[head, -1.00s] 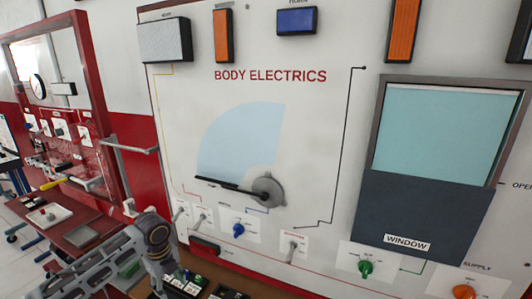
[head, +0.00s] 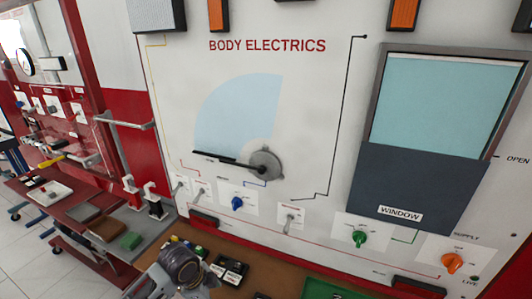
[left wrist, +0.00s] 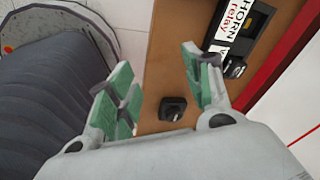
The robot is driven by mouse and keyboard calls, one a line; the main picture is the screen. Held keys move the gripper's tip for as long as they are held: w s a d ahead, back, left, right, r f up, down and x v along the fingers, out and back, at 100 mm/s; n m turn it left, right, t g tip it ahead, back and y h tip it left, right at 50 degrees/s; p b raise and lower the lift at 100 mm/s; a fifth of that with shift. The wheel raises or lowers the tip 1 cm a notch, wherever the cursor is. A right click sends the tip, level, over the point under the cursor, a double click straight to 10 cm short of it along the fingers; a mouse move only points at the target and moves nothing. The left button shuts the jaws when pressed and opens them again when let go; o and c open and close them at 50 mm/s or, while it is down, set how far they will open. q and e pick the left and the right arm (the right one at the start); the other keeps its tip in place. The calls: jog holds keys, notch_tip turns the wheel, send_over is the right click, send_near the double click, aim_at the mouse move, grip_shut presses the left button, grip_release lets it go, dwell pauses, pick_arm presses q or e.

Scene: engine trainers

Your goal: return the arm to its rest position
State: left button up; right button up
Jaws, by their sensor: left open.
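My left arm (head: 180,272) shows in the head view at the bottom, low in front of the brown bench, and its fingertips cannot be made out there. In the left wrist view my left gripper (left wrist: 155,72) is open, its green-padded fingers apart with nothing between them. The fingers point over the brown bench top (left wrist: 172,45). A small black block with a knob (left wrist: 172,108) shows past the fingers, on the bench. My right gripper is in neither view.
The BODY ELECTRICS panel (head: 310,100) stands behind the bench, with a blue knob (head: 237,203), green knob (head: 359,238) and orange knob (head: 452,263). A HORN relay box (left wrist: 240,25) is beside the fingers. A red trolley (head: 75,222) stands at left, with open floor before it.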

pick_arm(q)
jog(key=s+a+n+t+y, duration=0.1)
jog(key=s+a+n, duration=0.2)
jog(key=s+n, duration=0.4)
jog(key=s+a+n+t+y, duration=0.1)
jog(key=s+a+n, duration=0.2)
jog(key=s+n, duration=0.4)
notch_tip(320, 180, down, 34)
jog(key=s+a+g, duration=0.1)
jog(key=g, duration=0.1)
jog(key=s+a+f, duration=0.3)
jog(key=s+f, duration=0.6)
jog(key=s, duration=0.1)
jog(key=s+a+f, duration=0.3)
jog(key=s+f, duration=0.7)
jog(key=s, duration=0.1)
jog(key=shift+a+g, duration=0.3)
